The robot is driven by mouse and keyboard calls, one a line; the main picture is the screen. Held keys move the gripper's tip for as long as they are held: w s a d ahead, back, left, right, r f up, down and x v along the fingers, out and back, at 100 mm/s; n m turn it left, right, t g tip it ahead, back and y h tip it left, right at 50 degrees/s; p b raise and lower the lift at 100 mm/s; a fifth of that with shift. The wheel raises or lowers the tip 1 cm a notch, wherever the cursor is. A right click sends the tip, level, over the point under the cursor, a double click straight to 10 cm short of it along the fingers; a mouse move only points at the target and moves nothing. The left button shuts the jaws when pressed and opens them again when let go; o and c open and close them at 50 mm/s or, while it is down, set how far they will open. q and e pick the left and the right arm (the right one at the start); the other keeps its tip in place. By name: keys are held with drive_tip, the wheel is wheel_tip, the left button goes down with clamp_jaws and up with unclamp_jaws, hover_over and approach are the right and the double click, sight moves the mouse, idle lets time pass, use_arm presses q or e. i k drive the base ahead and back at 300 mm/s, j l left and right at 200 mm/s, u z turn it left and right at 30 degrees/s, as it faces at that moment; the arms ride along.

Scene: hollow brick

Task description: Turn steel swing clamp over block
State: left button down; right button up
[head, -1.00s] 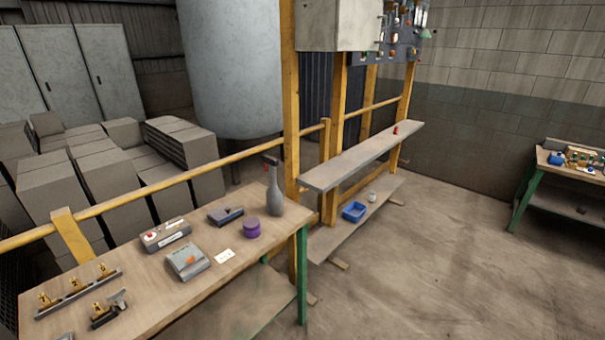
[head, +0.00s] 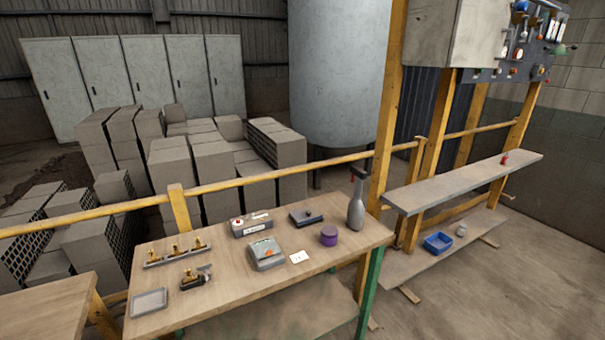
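A wooden workbench (head: 225,300) with green legs stands in front of me. Near its front left lies a small dark fixture (head: 196,277) with a brass-coloured part and a lever-like grey arm; it may be the swing clamp and block, but it is too small to tell. I cannot tell whether its arm lies over or beside anything. Behind it is a dark rail (head: 177,255) with brass-coloured pieces standing on it. Neither of my grippers shows in the head view.
The bench also holds a grey tray (head: 150,302), a grey device with orange (head: 266,254), a control box (head: 251,225), a dark tool (head: 305,217), a purple tin (head: 329,236), a white card (head: 299,257) and a spray bottle (head: 356,203). A yellow rail (head: 240,183) runs behind.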

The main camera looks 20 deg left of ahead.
sight(204, 268)
drive_tip(key=u, duration=1.6)
